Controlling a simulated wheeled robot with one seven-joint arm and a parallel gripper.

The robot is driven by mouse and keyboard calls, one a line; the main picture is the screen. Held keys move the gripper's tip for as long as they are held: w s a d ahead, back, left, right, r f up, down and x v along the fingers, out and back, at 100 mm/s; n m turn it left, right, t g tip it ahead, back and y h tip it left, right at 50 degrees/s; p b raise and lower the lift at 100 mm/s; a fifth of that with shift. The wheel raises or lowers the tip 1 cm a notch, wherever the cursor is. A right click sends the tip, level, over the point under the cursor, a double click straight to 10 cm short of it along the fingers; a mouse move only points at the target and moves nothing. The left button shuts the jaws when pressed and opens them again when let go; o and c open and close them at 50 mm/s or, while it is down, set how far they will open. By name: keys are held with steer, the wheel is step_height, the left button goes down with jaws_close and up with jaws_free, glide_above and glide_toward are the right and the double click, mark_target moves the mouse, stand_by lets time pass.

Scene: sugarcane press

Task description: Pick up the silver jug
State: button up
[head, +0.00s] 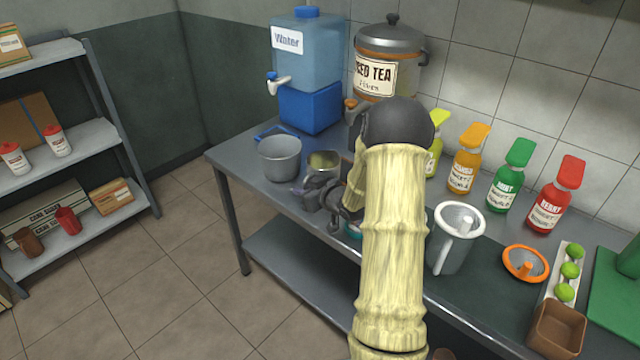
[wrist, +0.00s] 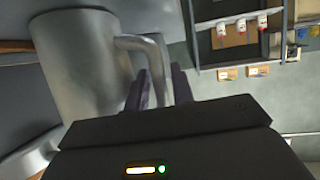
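The silver jug (head: 321,168) stands on the metal table in the head view, with something yellowish-green inside. In the wrist view the jug (wrist: 80,70) fills the left side, with its handle (wrist: 150,48) reaching right toward my fingers. My gripper (head: 328,197) is beside the jug on its near side, partly hidden by my arm. In the wrist view the fingertips of my gripper (wrist: 158,78) stand apart, with the handle running down between them. I cannot tell whether the fingers press on the handle.
A grey pot (head: 280,158) stands just left of the jug. A blue water dispenser (head: 308,70) and a tea dispenser (head: 385,70) stand behind. A grey pitcher (head: 452,240) and several syrup bottles stand to the right. A shelf (head: 70,150) is at far left, with open floor between.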

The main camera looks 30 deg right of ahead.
jaws_close()
steer(key=shift+r, duration=0.15)
stand_by(0.4)
steer(key=shift+r+p, duration=0.7)
steer(key=shift+r, duration=4.2)
